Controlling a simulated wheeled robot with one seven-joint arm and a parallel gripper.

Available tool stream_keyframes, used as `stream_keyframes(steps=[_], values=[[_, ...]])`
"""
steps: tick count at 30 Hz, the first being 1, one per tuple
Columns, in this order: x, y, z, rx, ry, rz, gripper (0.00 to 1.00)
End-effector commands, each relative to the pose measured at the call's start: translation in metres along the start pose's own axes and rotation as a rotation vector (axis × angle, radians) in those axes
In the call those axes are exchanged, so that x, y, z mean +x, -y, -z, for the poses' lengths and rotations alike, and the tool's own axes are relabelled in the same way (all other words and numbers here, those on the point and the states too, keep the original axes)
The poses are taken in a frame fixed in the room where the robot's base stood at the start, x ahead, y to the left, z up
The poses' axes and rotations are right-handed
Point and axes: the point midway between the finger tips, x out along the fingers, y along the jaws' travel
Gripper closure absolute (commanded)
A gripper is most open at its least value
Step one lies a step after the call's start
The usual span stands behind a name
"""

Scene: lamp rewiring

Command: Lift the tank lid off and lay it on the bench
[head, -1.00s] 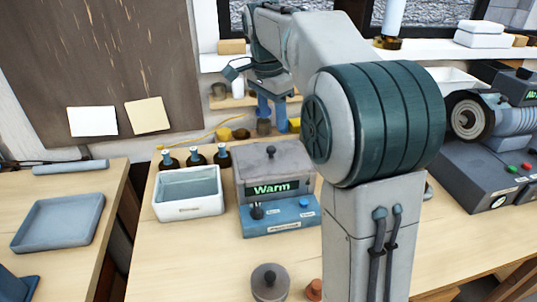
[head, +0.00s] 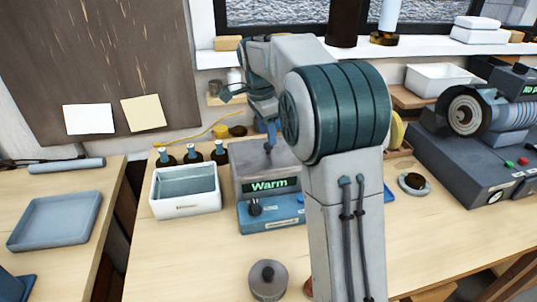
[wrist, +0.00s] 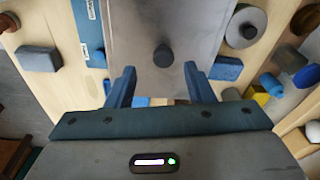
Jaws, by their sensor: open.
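The grey tank (head: 250,172) with a green "Warm" display and a blue control base stands on the bench (head: 190,255). Its flat grey lid (head: 245,151) is on top, with a dark round knob. In the wrist view the lid (wrist: 140,25) fills the upper middle, and the knob (wrist: 163,57) stands just beyond and between my fingertips. My gripper (wrist: 160,75) is open, with one blue finger on each side and nothing between them.
A white bin (head: 185,203) stands left of the tank, with several dark bottles (head: 193,155) behind it. A round grey knobbed piece (head: 268,282) sits at the front. Bare bench lies front left. A grinder-like machine (head: 475,140) stands at the right.

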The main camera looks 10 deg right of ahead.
Motion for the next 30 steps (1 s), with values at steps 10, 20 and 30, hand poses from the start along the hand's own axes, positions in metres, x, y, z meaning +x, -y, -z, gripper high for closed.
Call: stream_keyframes(steps=[10,20,30], values=[[0.045,0.004,-0.001,-0.001,0.0,-0.003,0.52],[0.047,0.004,-0.001,-0.001,0.0,-0.001,0.72],[0.046,0.004,-0.001,-0.001,0.0,0.0,1.0]])
